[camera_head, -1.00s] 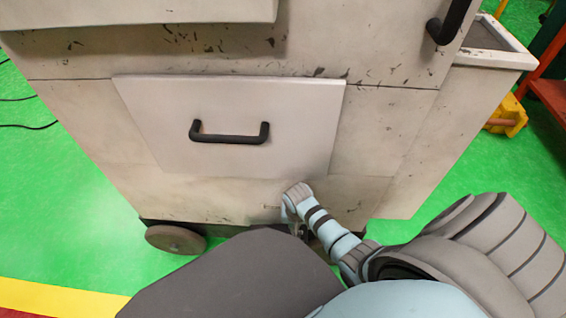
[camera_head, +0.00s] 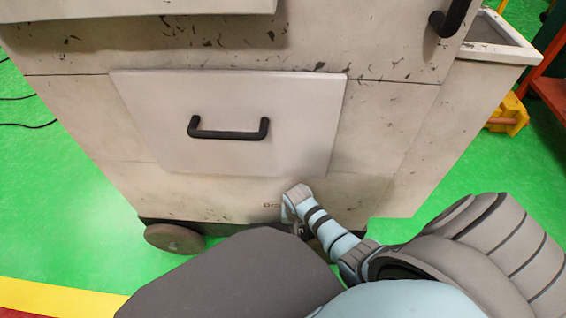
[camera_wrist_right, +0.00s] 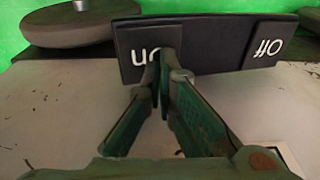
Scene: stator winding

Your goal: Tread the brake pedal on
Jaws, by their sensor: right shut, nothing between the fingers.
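The black brake pedal shows upside down in the right wrist view, with a pad marked "On" (camera_wrist_right: 137,62) at the left and a pad marked "Off" (camera_wrist_right: 268,46) at the right. My right gripper (camera_wrist_right: 163,58) is shut and empty. Its fingertips overlap the right part of the "On" pad; whether they press on it I cannot tell. In the head view my right gripper (camera_head: 302,231) is low at the cabinet's bottom edge, partly hidden by my own body, and the pedal is not clearly visible there. My left gripper is not in view.
The worn beige cabinet (camera_head: 80,110) has a front panel with a black handle (camera_head: 228,133). A wheel (camera_head: 174,238) stands at its lower left and also shows in the wrist view (camera_wrist_right: 65,25). Green floor (camera_head: 60,220) is clear at the left. A yellow object (camera_head: 508,116) lies at the right.

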